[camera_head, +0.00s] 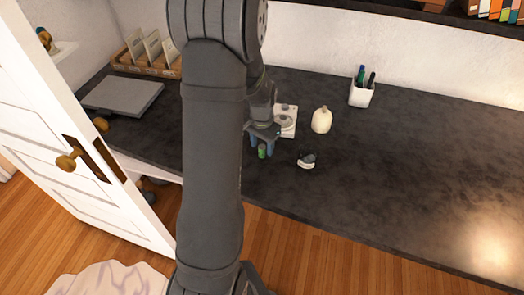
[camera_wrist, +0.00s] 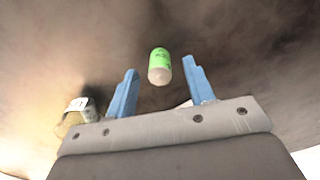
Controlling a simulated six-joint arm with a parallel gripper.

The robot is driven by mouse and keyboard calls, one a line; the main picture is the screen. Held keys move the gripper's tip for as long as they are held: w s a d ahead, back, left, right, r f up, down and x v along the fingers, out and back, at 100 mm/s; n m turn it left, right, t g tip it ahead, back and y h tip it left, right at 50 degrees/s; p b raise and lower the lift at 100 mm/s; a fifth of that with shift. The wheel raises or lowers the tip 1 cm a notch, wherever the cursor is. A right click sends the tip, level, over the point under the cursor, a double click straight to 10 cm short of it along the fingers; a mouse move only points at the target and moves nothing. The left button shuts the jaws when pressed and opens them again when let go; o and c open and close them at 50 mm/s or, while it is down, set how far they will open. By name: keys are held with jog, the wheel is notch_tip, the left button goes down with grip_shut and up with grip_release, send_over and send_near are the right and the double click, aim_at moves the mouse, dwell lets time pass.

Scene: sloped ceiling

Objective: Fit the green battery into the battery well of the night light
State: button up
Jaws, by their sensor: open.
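The green battery (camera_head: 262,152) is on the dark desktop, just below my gripper (camera_head: 262,142) in the head view. In the wrist view the battery (camera_wrist: 160,62) has a green sleeve and a pale near end. It shows between the two blue fingertips of my gripper (camera_wrist: 159,68), with a gap on each side. My gripper is open and holds nothing. A white block with a round grey part (camera_head: 287,121) stands just behind my gripper, partly hidden by it; it looks like the night light. Its battery well cannot be made out.
A cream rounded object (camera_head: 321,120) and a small white-and-dark item (camera_head: 307,160) stand to the right. A pen cup (camera_head: 361,93) is farther back. A flat grey slab (camera_head: 122,96) and a card rack (camera_head: 148,54) lie left. The desk's right side is clear.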

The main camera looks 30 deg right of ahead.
grip_shut()
jog(key=shift+r, duration=0.1)
